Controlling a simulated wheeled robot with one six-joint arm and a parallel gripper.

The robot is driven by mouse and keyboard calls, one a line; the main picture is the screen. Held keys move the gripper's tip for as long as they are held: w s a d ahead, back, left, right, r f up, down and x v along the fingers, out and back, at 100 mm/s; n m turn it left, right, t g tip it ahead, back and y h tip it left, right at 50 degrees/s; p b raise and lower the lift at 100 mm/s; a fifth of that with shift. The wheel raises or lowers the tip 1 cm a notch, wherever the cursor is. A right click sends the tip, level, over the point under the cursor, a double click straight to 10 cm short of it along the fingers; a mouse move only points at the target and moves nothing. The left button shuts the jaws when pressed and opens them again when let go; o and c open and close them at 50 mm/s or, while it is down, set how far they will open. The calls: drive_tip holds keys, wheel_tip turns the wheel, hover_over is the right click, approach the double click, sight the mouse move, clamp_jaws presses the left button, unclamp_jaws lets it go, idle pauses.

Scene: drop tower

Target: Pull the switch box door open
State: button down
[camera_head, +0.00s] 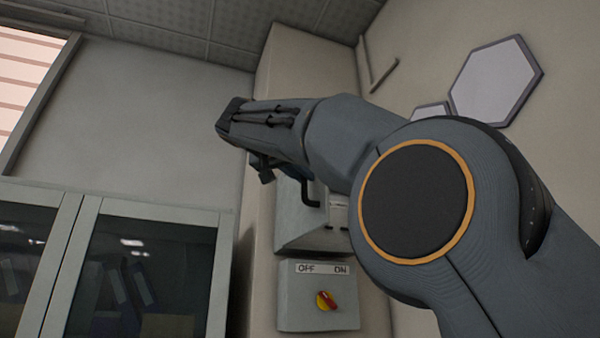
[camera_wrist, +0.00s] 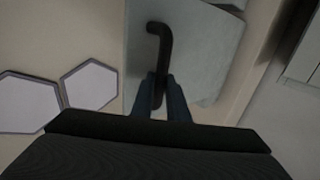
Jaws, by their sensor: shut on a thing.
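The switch box (camera_head: 294,222) is a grey box on the wall pillar in the head view, partly hidden behind my arm. Its door carries a black bar handle (camera_head: 312,197). In the wrist view the pale grey door (camera_wrist: 207,55) fills the upper middle, with the hooked black handle (camera_wrist: 164,42) on it. My gripper (camera_wrist: 161,82) is shut on the near end of the handle, with one finger on each side. I cannot tell whether the door is ajar.
A glass-fronted cabinet (camera_head: 228,262) stands at left. Hexagonal wall panels (camera_head: 495,82) are at right.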

drive_tip(key=shift+w+a+f, duration=0.3)
drive_tip(key=shift+a+f, duration=0.05)
drive_tip(key=shift+f, duration=0.2)
drive_tip(key=c, duration=1.9)
unclamp_jaws()
drive_tip(key=shift+w, duration=0.15)
drive_tip(key=shift+o, duration=0.9)
drive_tip(key=shift+w+a, duration=0.1)
drive_tip(key=shift+w, duration=0.1)
drive_tip(key=b+v, duration=0.2)
drive_tip(key=v, duration=0.6)
drive_tip(key=shift+s+r, duration=0.2)
